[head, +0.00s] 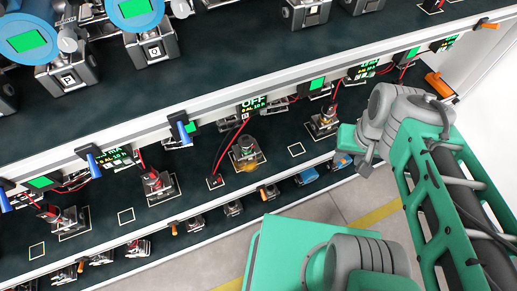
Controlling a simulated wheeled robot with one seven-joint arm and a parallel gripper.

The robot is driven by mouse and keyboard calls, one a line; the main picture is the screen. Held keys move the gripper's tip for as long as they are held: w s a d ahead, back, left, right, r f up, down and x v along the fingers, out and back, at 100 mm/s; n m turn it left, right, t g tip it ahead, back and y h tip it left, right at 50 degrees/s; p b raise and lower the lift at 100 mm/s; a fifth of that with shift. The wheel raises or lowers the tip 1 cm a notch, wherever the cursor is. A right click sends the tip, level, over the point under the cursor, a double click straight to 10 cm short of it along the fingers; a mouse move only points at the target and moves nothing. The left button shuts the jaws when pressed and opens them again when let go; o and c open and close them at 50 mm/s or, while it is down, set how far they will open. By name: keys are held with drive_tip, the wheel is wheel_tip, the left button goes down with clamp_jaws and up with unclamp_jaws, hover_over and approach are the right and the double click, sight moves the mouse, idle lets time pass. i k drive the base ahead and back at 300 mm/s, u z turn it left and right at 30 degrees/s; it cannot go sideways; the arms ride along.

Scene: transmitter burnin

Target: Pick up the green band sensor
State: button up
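I cannot make out a green band on any sensor in the head view. Several small metal sensors stand in square outlines on the middle shelf (215,190): one at the left (69,220), one left of centre (158,185), one near the centre (245,153) with a yellowish lower part, and one at the right (323,122). The end of my arm, with my gripper (364,158), is at the right, in front of the shelf edge and apart from these sensors. Its fingers are too unclear to tell open from shut.
Display boxes, one reading OFF (252,104), line the rail above the sensors, with red cables hanging down. Large blue-faced transmitters (28,42) stand on the upper shelf. Small parts fill a lower shelf. Empty outlined squares (296,150) lie between sensors. Floor (340,205) shows below.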

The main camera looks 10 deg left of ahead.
sight(248, 151)
drive_tip(key=k, duration=0.9)
drive_tip(key=u, duration=1.75)
drive_tip(key=i, duration=0.5)
drive_tip(key=z, duration=0.05)
